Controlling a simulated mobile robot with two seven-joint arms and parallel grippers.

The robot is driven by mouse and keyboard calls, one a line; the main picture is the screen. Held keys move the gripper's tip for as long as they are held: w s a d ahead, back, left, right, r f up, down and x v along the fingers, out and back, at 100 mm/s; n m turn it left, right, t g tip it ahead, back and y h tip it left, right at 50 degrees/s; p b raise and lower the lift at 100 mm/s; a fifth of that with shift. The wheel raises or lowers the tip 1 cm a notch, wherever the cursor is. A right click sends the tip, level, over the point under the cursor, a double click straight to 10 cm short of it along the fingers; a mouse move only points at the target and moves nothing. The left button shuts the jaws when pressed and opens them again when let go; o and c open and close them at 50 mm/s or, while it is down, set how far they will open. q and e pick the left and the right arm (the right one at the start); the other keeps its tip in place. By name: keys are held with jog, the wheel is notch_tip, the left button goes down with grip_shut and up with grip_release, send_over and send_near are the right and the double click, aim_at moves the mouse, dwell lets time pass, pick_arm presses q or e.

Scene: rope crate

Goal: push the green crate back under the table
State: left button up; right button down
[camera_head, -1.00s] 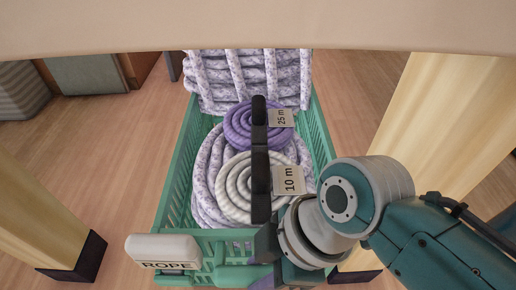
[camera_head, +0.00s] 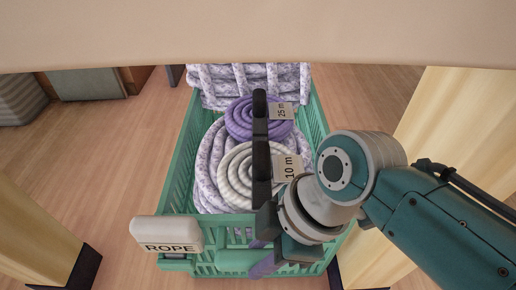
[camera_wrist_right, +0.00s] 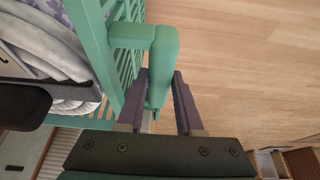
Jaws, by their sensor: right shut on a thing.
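The green crate (camera_head: 178,185) stands on the floor with its far end beneath the table (camera_head: 250,35). It holds a white rope coil (camera_head: 235,178), a purple coil (camera_head: 240,118) and a speckled rope bundle (camera_head: 215,85). A white ROPE label (camera_head: 166,233) hangs on its front left. My right gripper (camera_head: 262,257) is at the crate's front handle (camera_head: 232,262). In the right wrist view its purple fingers (camera_wrist_right: 160,100) are on both sides of the green handle (camera_wrist_right: 162,60), shut on it. My left gripper is out of view.
Pale wooden table legs stand left (camera_head: 35,225) and right (camera_head: 445,120) of the crate, with floor between them and it. A grey-green box (camera_head: 85,85) and a grey ribbed container (camera_head: 18,98) are at the far left.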

jog(key=c, duration=0.6)
grip_release()
jog(key=shift+s+d, duration=0.1)
jog(key=shift+s, duration=0.35)
jog(key=shift+o, duration=0.2)
jog(key=shift+w, duration=0.1)
